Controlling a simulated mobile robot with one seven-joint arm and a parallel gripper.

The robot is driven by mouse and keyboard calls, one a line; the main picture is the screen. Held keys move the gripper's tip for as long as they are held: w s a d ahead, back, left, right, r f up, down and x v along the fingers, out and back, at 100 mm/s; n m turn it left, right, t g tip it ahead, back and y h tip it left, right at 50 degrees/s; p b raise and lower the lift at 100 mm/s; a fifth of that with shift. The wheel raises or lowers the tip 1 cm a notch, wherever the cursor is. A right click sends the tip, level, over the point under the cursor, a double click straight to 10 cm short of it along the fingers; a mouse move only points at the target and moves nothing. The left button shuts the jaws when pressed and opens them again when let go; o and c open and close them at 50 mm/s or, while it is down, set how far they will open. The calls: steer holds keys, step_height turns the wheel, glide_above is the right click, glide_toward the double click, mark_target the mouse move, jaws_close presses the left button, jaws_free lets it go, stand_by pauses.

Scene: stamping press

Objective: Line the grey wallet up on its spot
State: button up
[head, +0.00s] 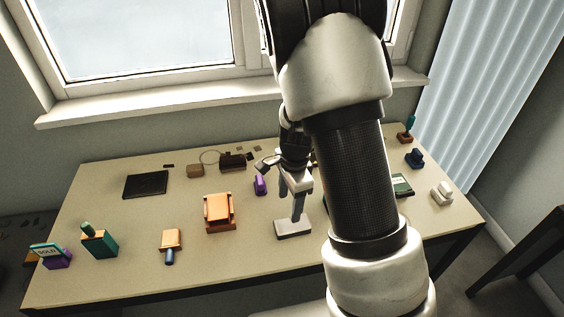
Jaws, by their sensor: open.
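A flat light-grey block with a darker lower edge (293,229) lies on the table near the middle front. It may be the grey wallet, but I cannot tell for sure. My gripper (292,206) points down just above and behind it, with its jaws open. One finger reaches close to the block's top; whether it touches is unclear. No marked spot can be made out with certainty. A dark flat rectangle (145,185) lies at the back left. My arm hides a strip of the table to the right of the gripper.
An orange press-like object (219,212) stands left of the gripper, and a small purple item (260,185) stands behind. Small items line the right side.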

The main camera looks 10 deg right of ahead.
mark_target(292, 226)
steer(key=shift+d+f+m+p, duration=0.25)
steer(key=shift+d+f+m, duration=0.1)
steer(key=shift+f, duration=0.2)
steer(key=shift+d+f+m+p, duration=0.2)
steer(key=shift+f+m, duration=0.15)
steer(key=shift+f, duration=0.15)
step_height(292, 226, down, 7)
steer(key=b, duration=0.6)
steer(key=shift+c, duration=0.2)
steer(key=shift+r+p, duration=0.3)
steer(key=shift+r, duration=0.1)
steer(key=c, duration=0.6)
